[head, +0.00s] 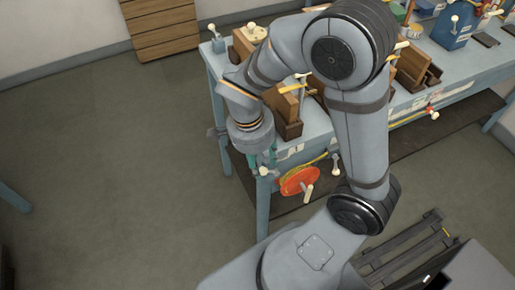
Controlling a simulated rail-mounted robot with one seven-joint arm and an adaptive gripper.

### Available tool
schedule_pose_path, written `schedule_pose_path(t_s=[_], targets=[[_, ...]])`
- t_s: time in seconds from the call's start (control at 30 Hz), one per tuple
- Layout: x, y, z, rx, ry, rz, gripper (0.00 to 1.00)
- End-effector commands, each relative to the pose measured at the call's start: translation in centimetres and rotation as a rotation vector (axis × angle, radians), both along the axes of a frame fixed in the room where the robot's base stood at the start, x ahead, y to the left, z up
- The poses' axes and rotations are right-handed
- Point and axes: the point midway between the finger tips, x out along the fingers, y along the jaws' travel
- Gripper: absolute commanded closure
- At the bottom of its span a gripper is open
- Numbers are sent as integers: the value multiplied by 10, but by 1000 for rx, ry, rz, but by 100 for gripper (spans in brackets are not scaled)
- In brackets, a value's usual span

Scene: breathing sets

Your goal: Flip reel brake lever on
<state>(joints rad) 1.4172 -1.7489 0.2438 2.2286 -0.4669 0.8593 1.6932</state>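An orange reel (299,182) with a yellow hose and a pale crank handle (308,193) is mounted on the front side of the blue workbench. A small lever with a pale knob (335,157) is just right of the reel. Another pale knob (263,171) shows left of the reel, just below my gripper. I cannot tell which of these is the brake lever, nor its on or off position. My gripper (262,161) points down at the bench's front left corner, left of the reel. Its fingers are small and partly hidden, so their opening is unclear.
The blue workbench (217,75) carries wooden holders (286,108), a blue container (452,28) and several pale-knobbed levers. A red valve (430,111) sits on its front edge. A wooden drawer unit (160,28) stands behind.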

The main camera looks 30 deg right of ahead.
Motion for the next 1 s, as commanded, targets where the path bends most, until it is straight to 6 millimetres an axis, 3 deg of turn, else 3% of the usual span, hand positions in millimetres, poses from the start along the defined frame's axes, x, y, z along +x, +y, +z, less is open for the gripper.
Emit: schedule_pose_path(t_s=[0.2,0.43,0.87,1.0], targets=[[2,9,48,3,-8,2,62],[1,14,80,2,-5,2,62],[0,16,87,0,0,3,64],[6,35,73,0,0,72,73]])
